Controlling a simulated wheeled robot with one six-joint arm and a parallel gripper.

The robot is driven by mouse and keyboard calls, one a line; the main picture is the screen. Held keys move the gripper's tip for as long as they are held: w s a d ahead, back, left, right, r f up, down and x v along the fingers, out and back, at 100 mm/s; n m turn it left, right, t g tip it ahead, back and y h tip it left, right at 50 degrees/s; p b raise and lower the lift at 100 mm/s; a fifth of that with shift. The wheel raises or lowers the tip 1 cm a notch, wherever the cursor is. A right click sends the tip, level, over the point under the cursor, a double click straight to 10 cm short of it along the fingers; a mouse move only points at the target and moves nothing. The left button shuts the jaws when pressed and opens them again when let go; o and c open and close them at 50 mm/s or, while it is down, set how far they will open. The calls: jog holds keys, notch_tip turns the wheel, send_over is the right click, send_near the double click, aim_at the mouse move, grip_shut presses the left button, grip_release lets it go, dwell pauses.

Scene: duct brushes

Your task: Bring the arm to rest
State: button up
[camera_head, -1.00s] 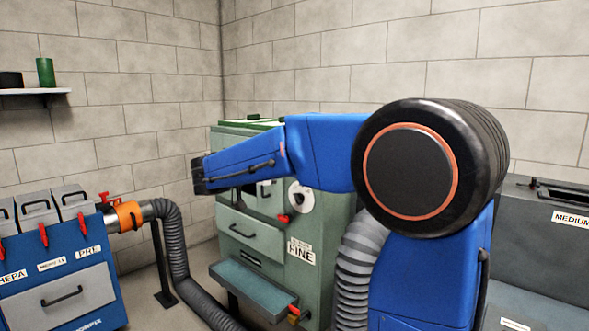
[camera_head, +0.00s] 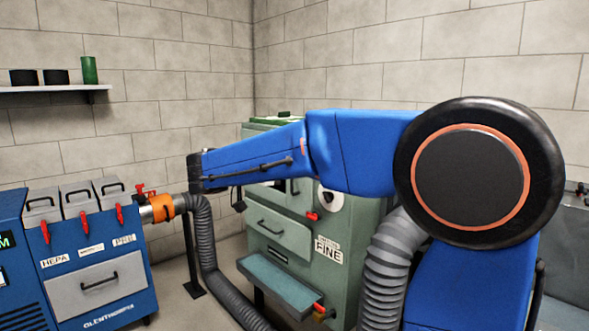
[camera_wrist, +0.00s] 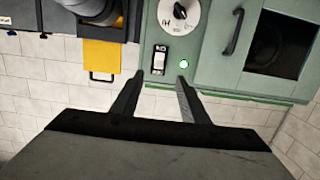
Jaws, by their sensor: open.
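My blue arm (camera_head: 350,150) reaches leftward across the head view, in front of the green cabinet (camera_head: 330,275), and its far end lies left of the cabinet. My gripper (camera_wrist: 160,76) shows in the wrist view, with two dark fingers apart and nothing between them. Beyond the fingers are the cabinet's rocker switch (camera_wrist: 160,58), dial (camera_wrist: 180,12) and lit green lamp (camera_wrist: 184,63). They look apart from the fingers. The gripper cannot be made out clearly in the head view.
A blue filter unit (camera_head: 105,290) with red latches stands at the left. A grey hose (camera_head: 205,245) with an orange cuff (camera_head: 162,208) runs from it along the floor. The cabinet has a protruding tray (camera_head: 285,285). A shelf (camera_head: 45,88) hangs on the wall.

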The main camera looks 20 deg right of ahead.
jog(key=s+d+f+n+g+y, duration=0.1)
jog(key=s+d+f+n+y, duration=0.25)
jog(key=s+f, duration=0.5)
jog(key=s+d+f+n+g+y, duration=0.2)
jog(key=s+d+f+n+y, duration=0.3)
jog(key=s, duration=0.6)
jog(key=s+a+f+n+t+y, duration=0.2)
jog(key=s+a+f+n+y, duration=0.3)
jog(key=s+a+f, duration=0.5)
jog(key=s+f+y, duration=0.2)
jog(key=s+f, duration=0.1)
jog(key=s, duration=0.1)
jog(key=shift+s+a+f, duration=0.2)
jog(key=shift+a+f, duration=0.15)
jog(key=shift+a, duration=0.05)
jog(key=shift+n, duration=0.25)
dwell(1.4)
